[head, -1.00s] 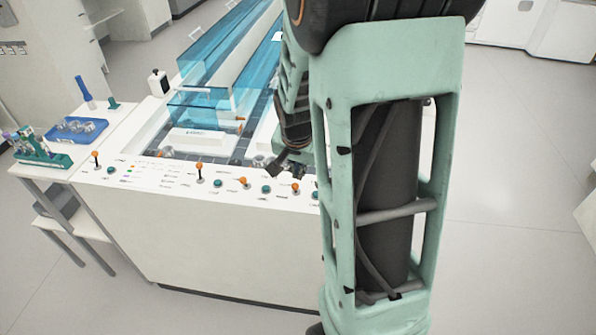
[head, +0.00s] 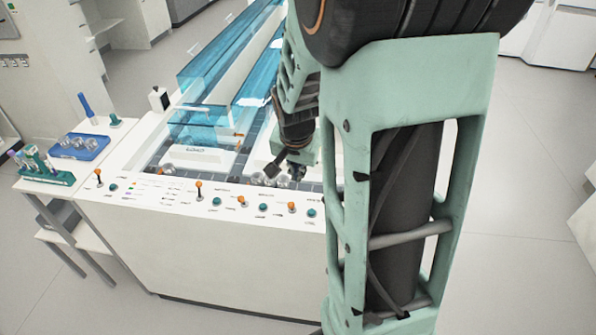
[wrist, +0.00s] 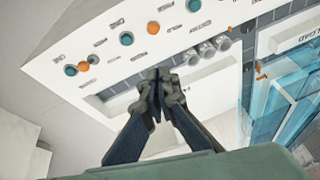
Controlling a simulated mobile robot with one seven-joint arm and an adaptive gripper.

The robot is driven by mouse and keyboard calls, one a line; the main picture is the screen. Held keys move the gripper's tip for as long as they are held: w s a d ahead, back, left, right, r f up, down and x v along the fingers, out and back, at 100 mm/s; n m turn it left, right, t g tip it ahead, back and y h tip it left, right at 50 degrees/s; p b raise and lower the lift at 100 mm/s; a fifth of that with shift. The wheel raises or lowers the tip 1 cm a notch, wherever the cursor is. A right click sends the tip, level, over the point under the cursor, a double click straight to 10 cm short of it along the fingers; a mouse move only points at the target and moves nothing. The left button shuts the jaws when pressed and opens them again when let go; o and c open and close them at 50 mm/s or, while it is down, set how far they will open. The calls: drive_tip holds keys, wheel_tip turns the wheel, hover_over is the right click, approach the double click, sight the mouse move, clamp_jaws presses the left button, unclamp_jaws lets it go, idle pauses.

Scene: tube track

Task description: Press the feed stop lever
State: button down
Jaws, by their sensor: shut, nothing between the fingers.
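Several orange-knobbed levers stand along the front panel of the white console. In the head view one is at the far left (head: 99,179), one is left of the middle (head: 198,185), and two more knobs (head: 241,201) (head: 291,207) are at the right. The labels are too small to read, so I cannot tell which is the feed stop lever. My gripper (head: 285,172) is shut and empty, behind the right-hand levers and apart from them. In the wrist view its fingertips (wrist: 157,78) point toward the white console, with orange knobs (wrist: 153,27) (wrist: 83,67) beyond.
Teal buttons (head: 263,208) sit between the levers. Clear round cups (wrist: 207,47) stand in the console behind the panel. Blue transparent channels (head: 215,75) run toward the back. A side table at the left holds a blue tray (head: 80,153) and a tube rack (head: 45,170).

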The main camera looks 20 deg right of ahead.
drive_tip(key=s+a+r+p, duration=0.2)
drive_tip(key=s+r, duration=0.1)
drive_tip(key=r, duration=0.1)
drive_tip(key=shift+s+r, duration=0.3)
drive_tip(key=shift+r, duration=0.05)
